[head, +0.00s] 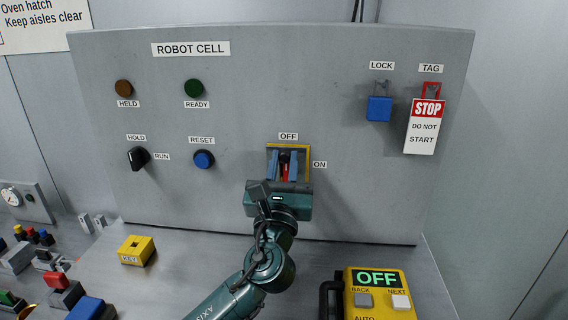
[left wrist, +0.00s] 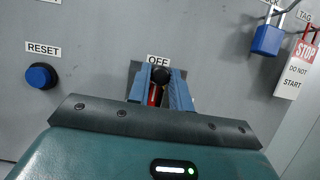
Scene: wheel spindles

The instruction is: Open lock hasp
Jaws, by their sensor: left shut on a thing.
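The isolator switch, with a yellow plate (head: 305,148) and OFF and ON labels, sits low in the middle of the grey panel. My left gripper (head: 287,163) is in front of it, its blue fingers shut on a red-and-black switch handle (head: 285,171). In the left wrist view the handle's black knob (left wrist: 161,75) and a red strip show between the fingers. The fingers hide much of the switch, and I cannot make out which red part is a hasp. A blue padlock (head: 379,108) hangs under LOCK. A STOP tag (head: 422,135) hangs under TAG by a red clip.
HOLD/RUN knob (head: 138,158) and blue RESET button (head: 204,159) are left of the switch. A yellow KEY block (head: 137,250) and a yellow pendant (head: 380,290) reading OFF are on the bench. The panel between switch and padlock is clear.

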